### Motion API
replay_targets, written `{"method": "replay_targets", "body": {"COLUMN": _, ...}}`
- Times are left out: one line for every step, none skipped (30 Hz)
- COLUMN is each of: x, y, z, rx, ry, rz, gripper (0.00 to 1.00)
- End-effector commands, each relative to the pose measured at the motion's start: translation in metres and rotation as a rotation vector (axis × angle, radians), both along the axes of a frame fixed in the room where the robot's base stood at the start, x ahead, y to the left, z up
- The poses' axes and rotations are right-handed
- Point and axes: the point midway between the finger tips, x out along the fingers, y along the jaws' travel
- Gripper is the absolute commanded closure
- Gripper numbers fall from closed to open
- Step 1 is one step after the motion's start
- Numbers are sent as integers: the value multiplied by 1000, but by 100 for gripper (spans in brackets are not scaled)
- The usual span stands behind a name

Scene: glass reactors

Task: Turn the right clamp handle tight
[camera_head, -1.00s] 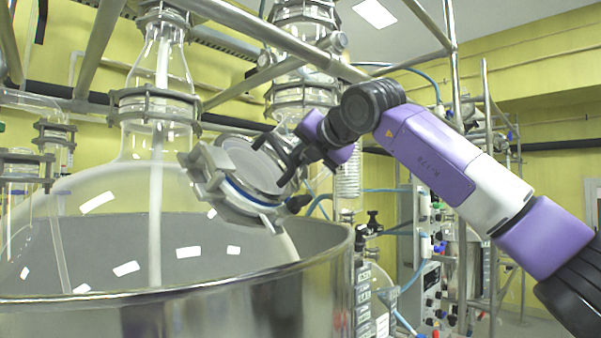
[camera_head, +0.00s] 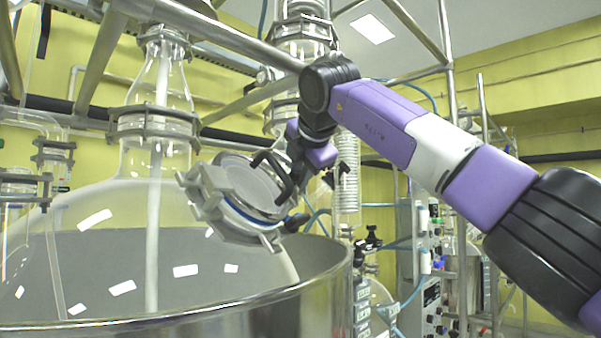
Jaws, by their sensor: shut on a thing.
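A round glass lid port (camera_head: 250,187) with a grey metal clamp ring (camera_head: 213,203) tilts toward me on the large glass vessel. My gripper (camera_head: 268,180), with black fingers, is at the right side of this port, one finger above and one lower. It is shut on the right clamp handle; the held part is largely hidden by the fingers and is hard to make out. A dark knob (camera_head: 296,223) sticks out at the lower right of the ring, just below the lower finger.
A wide steel vessel rim (camera_head: 240,302) runs across the front. Metal frame bars (camera_head: 235,32) cross above the port. A glass neck with a clamp (camera_head: 155,125) stands to the left. A control panel (camera_head: 432,275) and tubing are at the right, behind my arm.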

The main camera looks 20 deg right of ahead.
Motion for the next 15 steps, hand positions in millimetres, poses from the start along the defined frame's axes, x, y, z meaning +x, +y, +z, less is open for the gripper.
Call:
{"method": "replay_targets", "body": {"x": 0, "y": 4, "z": -6, "rx": 3, "ry": 14, "rz": 4, "gripper": 100}}
{"method": "replay_targets", "body": {"x": 0, "y": 4, "z": -6, "rx": 4, "ry": 15, "rz": 3, "gripper": 100}}
{"method": "replay_targets", "body": {"x": 0, "y": 4, "z": -6, "rx": 5, "ry": 15, "rz": 4, "gripper": 100}}
{"method": "replay_targets", "body": {"x": 0, "y": 4, "z": -6, "rx": 5, "ry": 16, "rz": 3, "gripper": 100}}
{"method": "replay_targets", "body": {"x": 0, "y": 4, "z": -6, "rx": 5, "ry": 16, "rz": 3, "gripper": 100}}
{"method": "replay_targets", "body": {"x": 0, "y": 4, "z": -6, "rx": 5, "ry": 16, "rz": 3, "gripper": 100}}
{"method": "replay_targets", "body": {"x": 0, "y": 4, "z": -6, "rx": 5, "ry": 16, "rz": 3, "gripper": 100}}
{"method": "replay_targets", "body": {"x": 0, "y": 4, "z": -6, "rx": 5, "ry": 16, "rz": 3, "gripper": 100}}
{"method": "replay_targets", "body": {"x": 0, "y": 4, "z": -6, "rx": 4, "ry": 16, "rz": 4, "gripper": 100}}
{"method": "replay_targets", "body": {"x": 0, "y": 4, "z": -6, "rx": 4, "ry": 16, "rz": 4, "gripper": 100}}
{"method": "replay_targets", "body": {"x": 0, "y": 4, "z": -7, "rx": 4, "ry": 16, "rz": 4, "gripper": 100}}
{"method": "replay_targets", "body": {"x": 0, "y": 4, "z": -7, "rx": 4, "ry": 16, "rz": 4, "gripper": 100}}
{"method": "replay_targets", "body": {"x": 0, "y": 4, "z": -7, "rx": 5, "ry": 16, "rz": 4, "gripper": 76}}
{"method": "replay_targets", "body": {"x": 0, "y": 4, "z": -7, "rx": 5, "ry": 16, "rz": 4, "gripper": 70}}
{"method": "replay_targets", "body": {"x": 0, "y": 4, "z": -6, "rx": 5, "ry": 15, "rz": 4, "gripper": 65}}
